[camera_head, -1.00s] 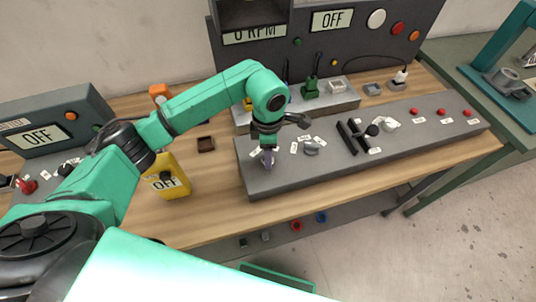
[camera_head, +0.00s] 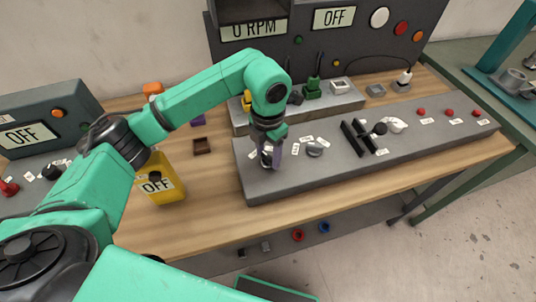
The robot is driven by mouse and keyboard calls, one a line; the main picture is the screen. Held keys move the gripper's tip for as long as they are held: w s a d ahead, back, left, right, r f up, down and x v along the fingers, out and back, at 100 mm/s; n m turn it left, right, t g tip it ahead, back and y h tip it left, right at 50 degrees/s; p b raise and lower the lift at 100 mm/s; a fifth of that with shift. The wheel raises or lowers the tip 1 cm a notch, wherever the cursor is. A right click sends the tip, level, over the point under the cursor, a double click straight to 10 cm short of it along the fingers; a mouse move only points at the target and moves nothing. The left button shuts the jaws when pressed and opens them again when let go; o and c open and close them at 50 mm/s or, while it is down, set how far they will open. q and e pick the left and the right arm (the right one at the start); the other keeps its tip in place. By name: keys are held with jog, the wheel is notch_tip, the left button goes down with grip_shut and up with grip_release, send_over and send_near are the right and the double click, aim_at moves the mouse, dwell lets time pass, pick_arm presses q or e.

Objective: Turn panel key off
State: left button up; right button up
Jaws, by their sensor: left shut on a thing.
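My left gripper (camera_head: 270,160) points down at the left end of the long grey control panel (camera_head: 300,180). Its fingers are closed around a small part on the panel top, which I take to be the panel key; the fingers mostly hide it. Small white labels lie around this spot. A grey knob (camera_head: 315,149) sits just right of the gripper, apart from it. My right gripper is not in view.
A black lever in a slotted bracket (camera_head: 357,137), a white knob (camera_head: 394,125) and red buttons (camera_head: 449,112) line the panel to the right. A yellow box reading OFF (camera_head: 160,184) stands left. Behind is a grey unit with displays (camera_head: 333,17). Bare wood (camera_head: 215,190) lies between.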

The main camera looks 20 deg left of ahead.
aim_at(268, 155)
pick_arm(q)
jog(key=shift+w+r, duration=0.1)
jog(key=shift+r, duration=0.05)
dwell(0.4)
jog(key=o, duration=1.4)
jog(key=shift+c, duration=0.2)
jog(key=shift+r, duration=0.3)
notch_tip(268, 155, up, 7)
jog(key=shift+r+b, duration=0.15)
jog(key=shift+b, duration=0.75)
notch_tip(268, 155, up, 7)
jog(key=shift+f+p, duration=0.2)
jog(key=shift+p, duration=0.25)
